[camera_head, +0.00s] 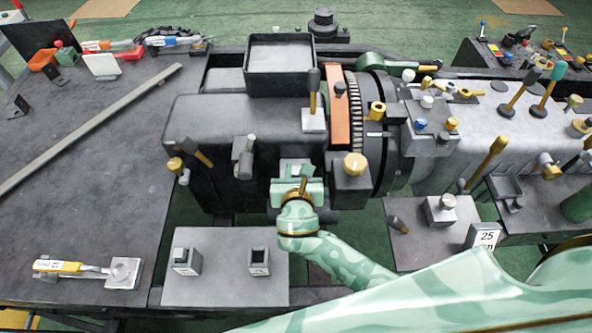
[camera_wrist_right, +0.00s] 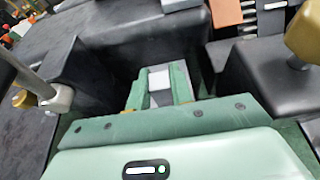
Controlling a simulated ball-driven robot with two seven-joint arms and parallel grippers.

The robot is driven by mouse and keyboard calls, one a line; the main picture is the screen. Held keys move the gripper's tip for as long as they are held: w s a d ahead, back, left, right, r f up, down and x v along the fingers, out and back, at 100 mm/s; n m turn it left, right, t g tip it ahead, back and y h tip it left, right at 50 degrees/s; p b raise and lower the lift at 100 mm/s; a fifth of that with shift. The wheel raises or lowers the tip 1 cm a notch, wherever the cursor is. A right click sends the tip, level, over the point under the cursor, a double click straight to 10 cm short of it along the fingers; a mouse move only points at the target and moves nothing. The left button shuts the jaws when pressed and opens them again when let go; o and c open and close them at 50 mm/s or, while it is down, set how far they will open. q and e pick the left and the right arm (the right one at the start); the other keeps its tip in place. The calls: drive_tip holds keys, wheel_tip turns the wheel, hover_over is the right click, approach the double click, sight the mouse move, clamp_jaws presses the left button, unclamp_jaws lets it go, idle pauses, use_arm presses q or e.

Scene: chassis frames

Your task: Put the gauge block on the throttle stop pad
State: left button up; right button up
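My right gripper (camera_head: 297,176) is over the front of the dark machine, beside a black block with a yellow knob. In the right wrist view, its green fingers (camera_wrist_right: 159,84) lie close along both sides of a small grey block with a lighter top. This looks like the gauge block (camera_wrist_right: 160,97), held between them. In the head view, the gripper mostly hides it. A light grey surface (camera_head: 293,164) shows just beyond the fingers, perhaps the throttle stop pad; I cannot tell whether the block touches it. My left gripper is not in view.
A lever (camera_head: 313,100) stands behind the gripper, and the yellow-knobbed block (camera_head: 350,182) is close on its right. A grey plate (camera_head: 223,292) with two socketed blocks lies in front. A "25" sign (camera_head: 483,237) stands at right.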

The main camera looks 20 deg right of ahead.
drive_tip(key=o, duration=0.4)
drive_tip(key=shift+r, duration=0.2)
drive_tip(key=p+v, duration=0.2)
drive_tip(key=v, duration=1)
